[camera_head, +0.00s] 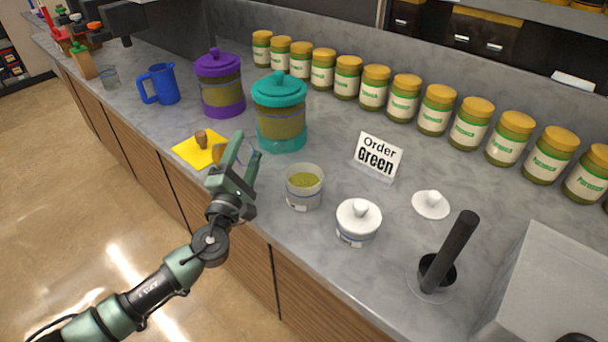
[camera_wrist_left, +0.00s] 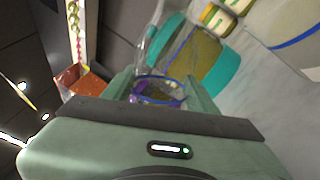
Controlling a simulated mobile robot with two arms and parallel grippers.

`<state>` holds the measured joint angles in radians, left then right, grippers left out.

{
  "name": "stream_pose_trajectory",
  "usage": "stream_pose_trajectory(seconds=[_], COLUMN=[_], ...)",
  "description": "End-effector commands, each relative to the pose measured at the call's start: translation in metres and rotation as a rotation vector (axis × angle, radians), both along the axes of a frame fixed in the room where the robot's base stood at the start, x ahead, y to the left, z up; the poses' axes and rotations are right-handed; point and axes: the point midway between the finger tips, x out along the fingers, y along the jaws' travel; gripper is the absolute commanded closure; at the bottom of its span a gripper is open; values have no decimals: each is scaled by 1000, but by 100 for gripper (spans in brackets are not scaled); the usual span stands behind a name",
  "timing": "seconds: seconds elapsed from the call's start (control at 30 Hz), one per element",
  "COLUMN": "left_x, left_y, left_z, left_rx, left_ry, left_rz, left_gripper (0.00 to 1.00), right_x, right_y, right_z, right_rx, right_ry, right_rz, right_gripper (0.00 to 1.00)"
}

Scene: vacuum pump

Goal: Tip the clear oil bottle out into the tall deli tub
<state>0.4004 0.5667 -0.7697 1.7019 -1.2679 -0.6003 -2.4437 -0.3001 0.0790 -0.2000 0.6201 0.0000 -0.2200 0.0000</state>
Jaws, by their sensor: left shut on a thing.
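My left gripper (camera_head: 240,150) is shut above the counter, beside the teal-lidded canister. In the left wrist view a clear, see-through thing with a bluish-purple rim (camera_wrist_left: 158,91) sits between the fingers; I take it for the clear oil bottle. In the head view the gripper mostly hides it, so its tilt and contents cannot be told. An open clear tub (camera_head: 304,197) with a label and green stuff inside stands right of the gripper, apart from it; it seems to be the deli tub. My right gripper is not in view.
The teal canister (camera_head: 281,120) and purple canister (camera_head: 220,90) stand behind. A yellow cloth (camera_head: 194,151) with a brown stopper-like piece lies left. A white-lidded jar (camera_head: 358,224), loose white lid (camera_head: 430,204), black rod in a cup (camera_head: 447,252) and "Order Green" sign (camera_head: 378,157) stand right.

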Motion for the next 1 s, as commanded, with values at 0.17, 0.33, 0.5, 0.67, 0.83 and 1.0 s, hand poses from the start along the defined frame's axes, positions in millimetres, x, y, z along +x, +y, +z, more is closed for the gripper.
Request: stream_pose_trajectory(seconds=[0.17,0.33,0.5,0.67,0.83,1.0], left_x=[0,1,1,0,0,0], left_y=[1,1,2,1,-1,-2], left_z=[1,1,0,-1,-3,-5], left_rx=[25,46,69,90,111,133], left_ry=[-9,-15,-21,-25,-29,-36], left_rz=[0,0,1,0,0,0], left_gripper=[99,99,99,99,99,99], right_x=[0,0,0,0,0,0], right_y=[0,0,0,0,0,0], right_z=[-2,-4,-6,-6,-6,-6], right_rx=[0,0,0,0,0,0], right_ry=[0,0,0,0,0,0], right_rz=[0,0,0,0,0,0], right_gripper=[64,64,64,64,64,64])
